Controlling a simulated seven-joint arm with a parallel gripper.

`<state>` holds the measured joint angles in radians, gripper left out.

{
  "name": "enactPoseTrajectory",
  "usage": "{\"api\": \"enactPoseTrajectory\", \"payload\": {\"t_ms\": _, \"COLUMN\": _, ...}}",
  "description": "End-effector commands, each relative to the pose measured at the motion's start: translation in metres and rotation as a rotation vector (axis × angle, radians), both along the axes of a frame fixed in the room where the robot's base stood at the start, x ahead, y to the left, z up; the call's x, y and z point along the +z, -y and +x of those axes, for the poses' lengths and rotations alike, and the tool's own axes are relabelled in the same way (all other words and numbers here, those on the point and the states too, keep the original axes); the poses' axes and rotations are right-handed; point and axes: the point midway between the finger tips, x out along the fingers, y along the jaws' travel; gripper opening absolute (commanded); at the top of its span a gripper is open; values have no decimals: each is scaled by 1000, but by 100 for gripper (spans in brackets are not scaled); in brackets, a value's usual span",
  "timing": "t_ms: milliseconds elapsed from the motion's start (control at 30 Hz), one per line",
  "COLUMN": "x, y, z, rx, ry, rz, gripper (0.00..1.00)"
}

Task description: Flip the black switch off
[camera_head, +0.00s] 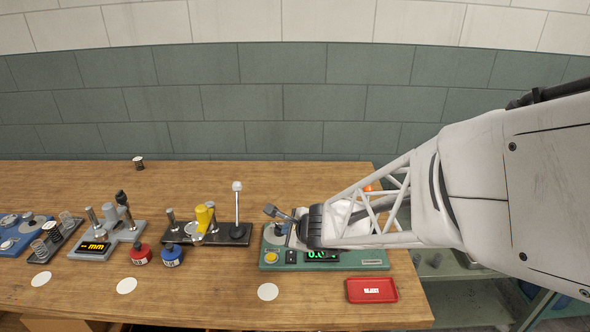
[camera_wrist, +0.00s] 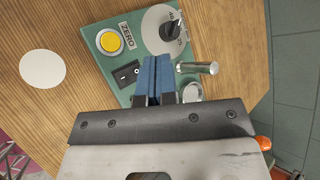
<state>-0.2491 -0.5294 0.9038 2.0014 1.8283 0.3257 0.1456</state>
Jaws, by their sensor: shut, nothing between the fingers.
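The black switch (camera_wrist: 126,73) is a rocker on the green device, just left of my fingertips in the wrist view. White marks show on it, but I cannot tell which side is pressed. It also shows in the head view (camera_head: 291,257), right of the yellow button. My gripper (camera_wrist: 153,66) has its blue fingers closed together with nothing between them. It is over the device, beside the switch; whether it touches anything is unclear. In the head view my gripper's dark body covers part of the device.
The green device (camera_head: 375,264) also carries a yellow button (camera_wrist: 109,41), a dial with a black knob (camera_wrist: 170,31) and a metal post (camera_wrist: 197,68). A red tray (camera_head: 372,290) lies in front. Other fixtures (camera_head: 206,234) stand to the left. The front table has free room.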

Motion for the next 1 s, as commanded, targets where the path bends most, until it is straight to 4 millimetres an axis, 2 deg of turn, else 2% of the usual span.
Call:
{"api": "enactPoseTrajectory", "payload": {"t_ms": 200, "x": -24, "y": 0, "z": 3, "rx": -1, "ry": -2, "rz": 0, "gripper": 0}}
{"api": "enactPoseTrajectory", "payload": {"t_ms": 500, "x": -48, "y": 0, "z": 6, "rx": -1, "ry": -1, "rz": 0, "gripper": 0}}
{"api": "enactPoseTrajectory", "payload": {"t_ms": 1000, "x": -57, "y": 0, "z": 7, "rx": -1, "ry": 0, "rz": 1, "gripper": 0}}
